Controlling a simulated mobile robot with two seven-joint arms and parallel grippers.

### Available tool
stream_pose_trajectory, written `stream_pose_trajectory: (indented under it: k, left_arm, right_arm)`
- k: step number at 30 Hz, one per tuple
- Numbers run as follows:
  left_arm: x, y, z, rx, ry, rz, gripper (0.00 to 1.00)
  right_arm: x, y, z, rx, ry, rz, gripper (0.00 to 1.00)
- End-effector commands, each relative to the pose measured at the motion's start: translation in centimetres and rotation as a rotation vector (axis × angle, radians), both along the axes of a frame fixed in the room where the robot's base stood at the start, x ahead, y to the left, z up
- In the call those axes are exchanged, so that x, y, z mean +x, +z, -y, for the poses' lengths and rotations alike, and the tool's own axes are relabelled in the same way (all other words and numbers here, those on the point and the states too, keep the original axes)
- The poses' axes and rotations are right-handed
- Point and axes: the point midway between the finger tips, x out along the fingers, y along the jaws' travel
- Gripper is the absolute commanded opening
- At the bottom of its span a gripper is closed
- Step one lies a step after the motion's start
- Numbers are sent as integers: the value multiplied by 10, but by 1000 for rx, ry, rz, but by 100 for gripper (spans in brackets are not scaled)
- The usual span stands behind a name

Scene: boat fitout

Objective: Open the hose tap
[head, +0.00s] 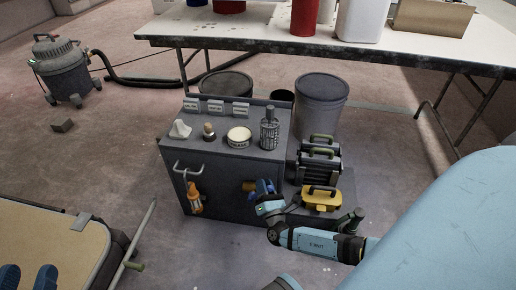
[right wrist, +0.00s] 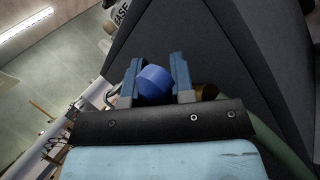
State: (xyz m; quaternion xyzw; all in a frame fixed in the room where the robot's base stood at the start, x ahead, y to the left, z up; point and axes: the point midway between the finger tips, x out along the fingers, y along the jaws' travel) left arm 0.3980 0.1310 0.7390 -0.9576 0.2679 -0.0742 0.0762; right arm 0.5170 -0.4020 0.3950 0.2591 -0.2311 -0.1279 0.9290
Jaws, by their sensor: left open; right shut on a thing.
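The hose tap is on the front of a dark grey cabinet (head: 225,205), near its right edge. Its brass body (head: 248,186) shows just left of my right gripper (head: 264,190). My right gripper is shut on this handle. My left gripper (head: 28,278) shows only as two dark blue fingertips, spread apart and empty, at the bottom left, far from the tap.
An orange lamp (head: 195,198) hangs on the cabinet front. Several small items, including a grease tin (head: 239,136), stand on top. A yellow toolbox (head: 321,198) is right of the cabinet. A tan-topped stand (head: 55,235) is at lower left. Floor before the cabinet is clear.

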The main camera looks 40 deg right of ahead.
Motion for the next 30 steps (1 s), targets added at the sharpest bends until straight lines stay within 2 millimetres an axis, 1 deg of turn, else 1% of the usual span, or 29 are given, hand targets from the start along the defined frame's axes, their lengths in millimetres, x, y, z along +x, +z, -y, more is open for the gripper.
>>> stream_pose_trajectory:
  k: [9,18,30]
  left_arm:
    - [0,-1,1,-7,3,-7,43]
    - [2,-2,2,-13,6,-12,43]
    - [1,-3,1,-3,4,-11,43]
  right_arm:
    - [-12,-15,12,195,-4,231,0]
    - [-20,-33,19,372,-3,437,0]
    - [-25,-50,23,529,-1,619,0]
